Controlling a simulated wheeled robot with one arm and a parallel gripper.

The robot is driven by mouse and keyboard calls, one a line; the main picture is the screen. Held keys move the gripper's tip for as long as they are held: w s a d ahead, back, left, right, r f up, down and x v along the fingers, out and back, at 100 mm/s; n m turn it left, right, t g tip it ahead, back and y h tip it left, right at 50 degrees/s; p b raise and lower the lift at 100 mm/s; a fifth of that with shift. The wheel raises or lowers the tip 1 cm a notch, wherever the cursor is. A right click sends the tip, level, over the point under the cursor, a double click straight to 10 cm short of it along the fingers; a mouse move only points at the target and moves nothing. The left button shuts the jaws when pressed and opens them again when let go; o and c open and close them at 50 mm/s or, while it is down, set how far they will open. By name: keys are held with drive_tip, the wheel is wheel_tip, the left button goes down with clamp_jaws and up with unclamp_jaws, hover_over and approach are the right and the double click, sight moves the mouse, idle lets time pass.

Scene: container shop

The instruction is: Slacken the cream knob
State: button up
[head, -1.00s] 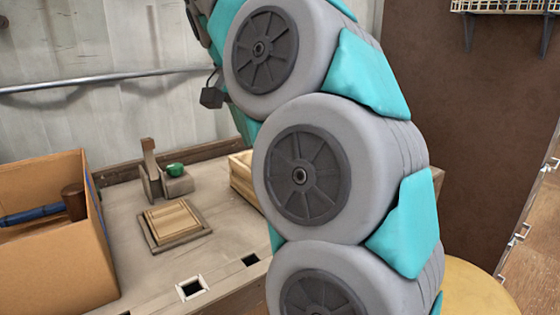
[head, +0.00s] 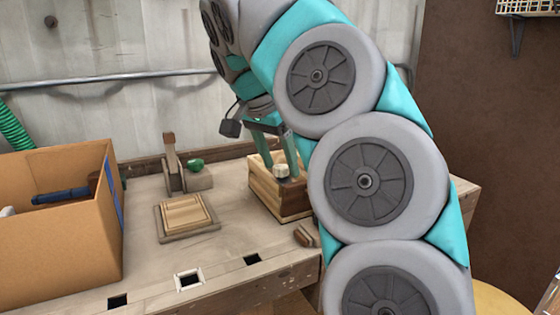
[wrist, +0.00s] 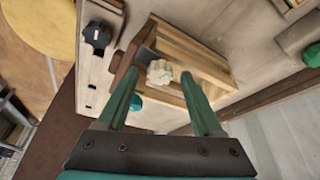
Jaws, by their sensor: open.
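The cream knob (head: 280,171) is small, pale and lobed. It sits on a striped wooden block (head: 268,193) on the bench, and shows in the wrist view (wrist: 159,72) on the same block (wrist: 200,60). My gripper (head: 283,166) reaches down over the block from behind, with two green fingers. In the wrist view my gripper (wrist: 160,73) is open, one fingertip to each side of the knob, with gaps between. I cannot tell how deep the tips are around it. Nothing is held.
A green knob (head: 195,165) on a wooden fixture and a framed wooden plate (head: 186,212) stand left of the block. A cardboard box (head: 60,225) is at far left. The wrist view shows a black knob (wrist: 97,34) and a teal knob (wrist: 136,103) close to the block.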

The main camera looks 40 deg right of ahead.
clamp_jaws()
idle(0.3)
idle(0.4)
drive_tip(key=n, duration=0.2)
drive_tip(key=n+t, duration=0.1)
drive_tip(key=n, duration=0.1)
drive_tip(key=shift+s+d+t, duration=0.1)
drive_tip(key=shift+s+t, duration=0.05)
drive_tip(key=shift+t, duration=0.15)
drive_tip(key=n+y, duration=0.1)
drive_tip(key=n, duration=0.1)
drive_tip(key=n+t+p, duration=0.1)
drive_tip(key=n, duration=0.1)
drive_tip(key=shift+r+y, duration=0.15)
drive_tip(key=shift+y, duration=0.25)
drive_tip(key=n+t+y+p, duration=0.1)
drive_tip(key=n, duration=0.4)
drive_tip(key=shift+d, duration=0.15)
drive_tip(key=n+y, duration=0.2)
drive_tip(key=n, duration=0.2)
drive_tip(key=shift+s+d, duration=0.1)
drive_tip(key=shift+f+n, duration=0.2)
drive_tip(key=shift+n, duration=0.2)
